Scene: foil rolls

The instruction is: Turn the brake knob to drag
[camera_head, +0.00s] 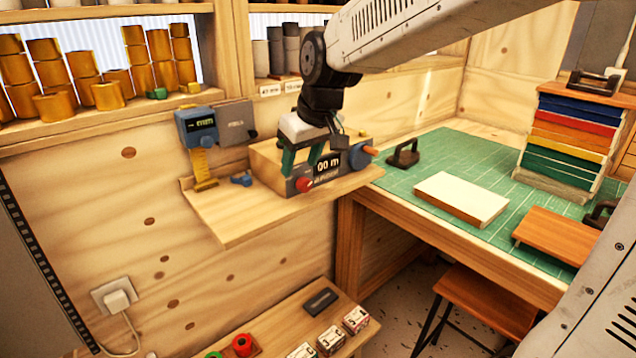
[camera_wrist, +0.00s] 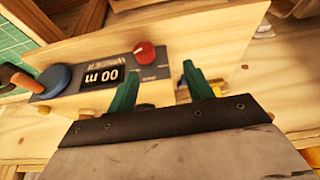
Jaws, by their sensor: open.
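The winder (camera_head: 275,160) is a wooden box with a dark front panel, standing on the wall shelf. Its display (camera_head: 327,165) reads "00 m". The red brake knob (camera_head: 304,184) sits on the front panel; in the wrist view the knob (camera_wrist: 145,52) is beyond and between the fingers, nearer the left one. Which setting it points to is too small to tell. My gripper (camera_head: 302,160) has green fingers and is at the winder's front. In the wrist view my gripper (camera_wrist: 163,84) is open, its fingers apart with nothing between them. I cannot tell whether a finger touches the panel.
A blue-topped gauge (camera_head: 197,128) stands left of the winder on the shelf (camera_head: 232,212). The winder's blue disc with an orange handle (camera_head: 370,150) projects at right. A green-matted bench (camera_head: 440,160) holds a white board (camera_head: 460,198). Gold rolls (camera_head: 60,75) stand above.

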